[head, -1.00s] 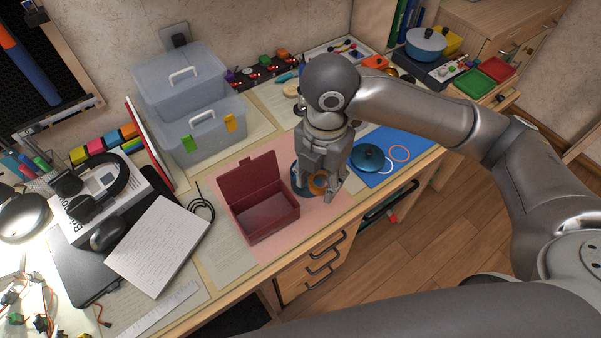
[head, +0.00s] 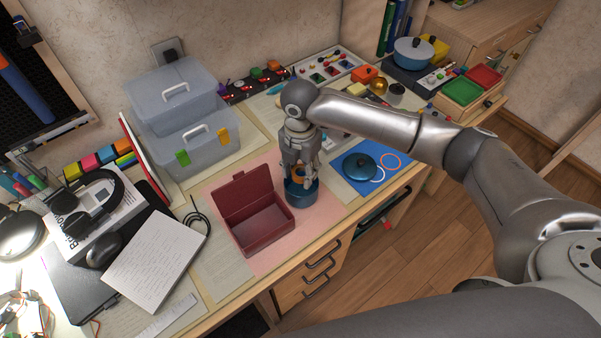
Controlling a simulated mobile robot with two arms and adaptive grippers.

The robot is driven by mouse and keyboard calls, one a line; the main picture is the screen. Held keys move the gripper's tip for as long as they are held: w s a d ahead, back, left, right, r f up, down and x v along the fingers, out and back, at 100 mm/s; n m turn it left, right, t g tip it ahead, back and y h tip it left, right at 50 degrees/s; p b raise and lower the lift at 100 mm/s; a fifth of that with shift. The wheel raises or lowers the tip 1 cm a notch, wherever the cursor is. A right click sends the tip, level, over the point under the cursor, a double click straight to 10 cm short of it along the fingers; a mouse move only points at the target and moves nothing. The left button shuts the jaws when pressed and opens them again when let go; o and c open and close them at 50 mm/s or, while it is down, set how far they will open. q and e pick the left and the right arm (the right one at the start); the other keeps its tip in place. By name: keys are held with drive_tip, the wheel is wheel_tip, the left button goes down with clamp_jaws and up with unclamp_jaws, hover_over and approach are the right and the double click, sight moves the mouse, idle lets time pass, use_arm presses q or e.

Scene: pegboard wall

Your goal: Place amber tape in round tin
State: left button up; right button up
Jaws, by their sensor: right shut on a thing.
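The round tin (head: 302,195) is a blue, open-topped round container on the pink mat, right of the red box. Its lid, a blue disc with a knob (head: 361,166), lies apart on the blue mat to the right. My right gripper (head: 299,177) points down over the tin's opening, shut on the amber tape (head: 297,174). The orange tape roll shows between the fingers at the tin's mouth, partly hidden by them; I cannot tell whether it touches the tin. My left gripper is not in view.
An open red box (head: 262,228) stands just left of the tin. Translucent lidded bins (head: 191,141) stand behind it. The blue mat (head: 393,181) holds an orange ring and a white ring. The desk's front edge (head: 300,255) runs close in front of the tin.

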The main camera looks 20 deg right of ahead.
sight(301, 179)
drive_tip(key=shift+f, duration=1.05)
drive_tip(key=shift+f, duration=0.1)
drive_tip(key=shift+s+f, duration=0.1)
drive_tip(key=shift+f, duration=0.35)
drive_tip(key=o, duration=0.9)
drive_tip(key=shift+f, duration=0.1)
drive_tip(key=shift+c, duration=0.2)
drive_tip(key=shift+r, duration=0.55)
wheel_tip(301, 179, up, 12)
drive_tip(key=b, duration=0.1)
drive_tip(key=shift+r, duration=0.15)
